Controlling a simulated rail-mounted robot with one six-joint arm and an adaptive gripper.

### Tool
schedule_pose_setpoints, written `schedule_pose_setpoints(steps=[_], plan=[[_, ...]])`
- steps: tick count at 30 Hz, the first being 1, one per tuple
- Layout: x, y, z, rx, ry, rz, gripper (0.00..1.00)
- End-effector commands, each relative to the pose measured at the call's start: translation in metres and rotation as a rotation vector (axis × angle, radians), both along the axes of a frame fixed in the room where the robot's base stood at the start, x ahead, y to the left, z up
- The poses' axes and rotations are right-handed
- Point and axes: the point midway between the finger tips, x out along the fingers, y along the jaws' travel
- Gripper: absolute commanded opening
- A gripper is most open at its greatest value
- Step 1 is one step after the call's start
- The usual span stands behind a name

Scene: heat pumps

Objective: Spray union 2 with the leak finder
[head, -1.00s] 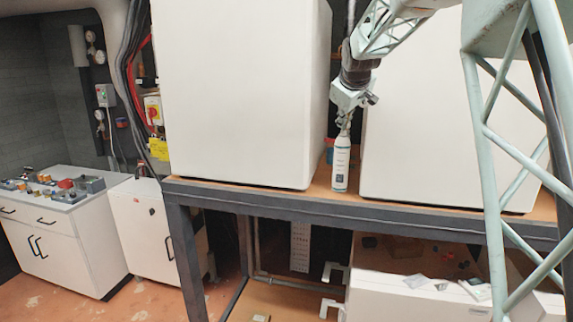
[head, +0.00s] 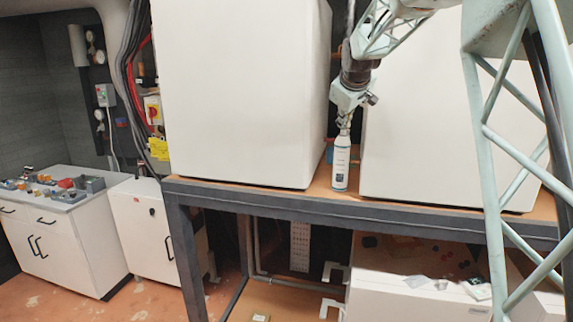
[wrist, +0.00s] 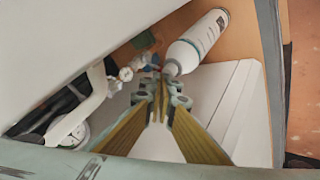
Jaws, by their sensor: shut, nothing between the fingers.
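The leak finder, a white spray bottle with a dark label (head: 341,163), stands upright on the shelf in the gap between two white cabinets. It also shows in the wrist view (wrist: 198,40). My gripper (head: 344,124) is directly above the bottle's top, pointing down. In the wrist view its fingers (wrist: 160,88) are shut with nothing between them, and their tips are close to the bottle's neck. I cannot tell whether they touch it. Pale pipe fittings (wrist: 128,72) show beside the fingers; I cannot tell which, if any, is union 2.
White cabinets (head: 240,95) and (head: 420,120) flank the narrow gap closely. The shelf's dark front edge (head: 380,210) runs below. A small bluish object (head: 329,150) sits behind the bottle. A workbench with loose parts (head: 62,192) is at the left.

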Motion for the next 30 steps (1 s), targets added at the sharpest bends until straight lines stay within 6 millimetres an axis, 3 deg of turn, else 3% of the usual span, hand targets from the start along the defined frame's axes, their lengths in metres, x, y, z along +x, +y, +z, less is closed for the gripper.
schedule_pose_setpoints(steps=[18, 30], plan=[[-0.0005, -0.0002, -0.0083, 0.000, 0.004, 0.000, 0.00], [-0.0001, -0.0005, -0.0005, 0.000, 0.004, -0.001, 0.00]])
